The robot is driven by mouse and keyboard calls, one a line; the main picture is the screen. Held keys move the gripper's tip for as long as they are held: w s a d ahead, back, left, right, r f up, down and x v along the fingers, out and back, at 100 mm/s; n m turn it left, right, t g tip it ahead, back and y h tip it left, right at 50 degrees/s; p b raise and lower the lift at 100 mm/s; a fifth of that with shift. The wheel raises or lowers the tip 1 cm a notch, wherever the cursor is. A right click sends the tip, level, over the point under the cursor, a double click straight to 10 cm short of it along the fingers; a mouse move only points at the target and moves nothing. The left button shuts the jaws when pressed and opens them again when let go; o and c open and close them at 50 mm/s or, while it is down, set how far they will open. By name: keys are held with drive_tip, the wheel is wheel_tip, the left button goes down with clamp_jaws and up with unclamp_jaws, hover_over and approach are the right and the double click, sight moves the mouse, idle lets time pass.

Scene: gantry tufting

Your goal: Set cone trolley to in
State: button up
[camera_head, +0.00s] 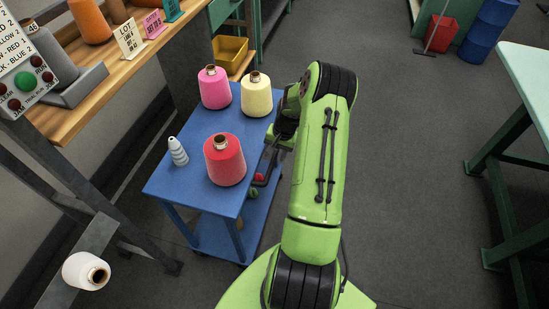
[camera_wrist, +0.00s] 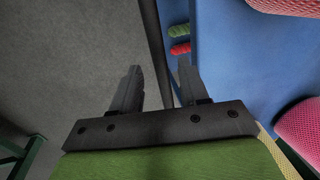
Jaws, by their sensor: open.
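The cone trolley is a blue two-level cart (camera_head: 190,190), standing beside the wooden bench. On its top are a pink cone (camera_head: 214,87), a cream cone (camera_head: 256,94), a red cone (camera_head: 224,160) and a small white ridged piece (camera_head: 178,151). A dark bar (camera_wrist: 155,45) runs along the trolley's right side. My gripper (camera_wrist: 160,78) is open, with one finger on each side of the bar in the wrist view; I cannot tell whether they touch it. In the head view my arm largely hides the gripper.
Small red (camera_wrist: 181,48) and green (camera_wrist: 179,31) pieces sit by the trolley's edge. A wooden bench (camera_head: 150,65) with cones and cards is at left. A white cone (camera_head: 86,271) sits lower left. A pale-topped table (camera_head: 530,75) is at right; the grey floor between is clear.

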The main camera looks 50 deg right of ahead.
drive_tip(key=shift+w+a+f, duration=0.1)
drive_tip(key=shift+w+f, duration=0.15)
drive_tip(key=shift+f, duration=0.8)
clamp_jaws()
